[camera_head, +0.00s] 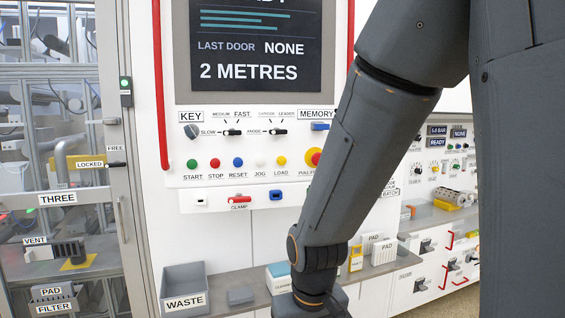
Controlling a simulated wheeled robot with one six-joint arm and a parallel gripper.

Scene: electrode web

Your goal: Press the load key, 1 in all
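The load key is a small yellow button (282,160) above the LOAD label on the white control panel (225,172). It sits between the pale JOG button (260,162) and the red and yellow PULL button (313,157). My arm comes down from the upper right, and its lower link passes just to the right of the PULL button. The arm's end is at the bottom of the view. My gripper's fingers are not visible, and nothing of mine touches the load key.
A screen (255,45) above the panel reads LAST DOOR NONE and 2 METRES. Green START (192,163), red STOP (214,162) and blue RESET (238,162) buttons are left of JOG. A grey WASTE bin (185,280) stands on the shelf below. Red rails (160,90) flank the screen.

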